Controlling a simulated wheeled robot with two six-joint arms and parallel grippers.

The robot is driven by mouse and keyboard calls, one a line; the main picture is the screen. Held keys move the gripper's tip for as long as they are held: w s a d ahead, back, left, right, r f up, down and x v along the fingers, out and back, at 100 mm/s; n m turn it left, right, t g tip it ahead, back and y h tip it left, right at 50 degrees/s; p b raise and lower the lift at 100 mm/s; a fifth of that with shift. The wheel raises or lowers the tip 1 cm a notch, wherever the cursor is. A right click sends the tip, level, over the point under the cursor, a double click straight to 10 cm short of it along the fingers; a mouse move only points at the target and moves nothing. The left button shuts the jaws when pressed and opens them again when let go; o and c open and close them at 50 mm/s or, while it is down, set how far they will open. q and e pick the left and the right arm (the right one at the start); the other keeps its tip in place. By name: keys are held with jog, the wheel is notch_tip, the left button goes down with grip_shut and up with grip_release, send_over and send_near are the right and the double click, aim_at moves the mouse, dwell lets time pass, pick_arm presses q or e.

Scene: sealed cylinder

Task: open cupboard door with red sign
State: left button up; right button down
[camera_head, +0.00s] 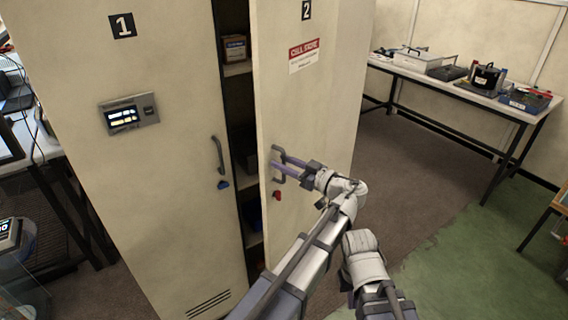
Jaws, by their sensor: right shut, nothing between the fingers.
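The cream cupboard door with the red sign (304,55) is marked 2 and stands ajar. A dark gap with shelves shows along its left edge. Its grey handle (278,180) is on the left side, above a small red tag (277,196). My left gripper (278,157) is at this handle, its two fingers apart, one above the other, and reaching into the handle area. I cannot tell how firmly they touch it. Of my right arm, only a white joint and link show at lower centre right; its fingers are not visible.
Closed door 1 (90,75) stands left, with a display panel (128,115), handle (218,155) and blue tag. A box (235,47) sits on a shelf inside the gap. A long table (455,88) with equipment stands at the back right. The floor (420,170) between is clear.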

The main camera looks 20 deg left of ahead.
aim_at(273, 129)
pick_arm(q)
jog(key=shift+o, duration=0.2)
notch_tip(273, 129, up, 10)
jog(key=p, duration=1)
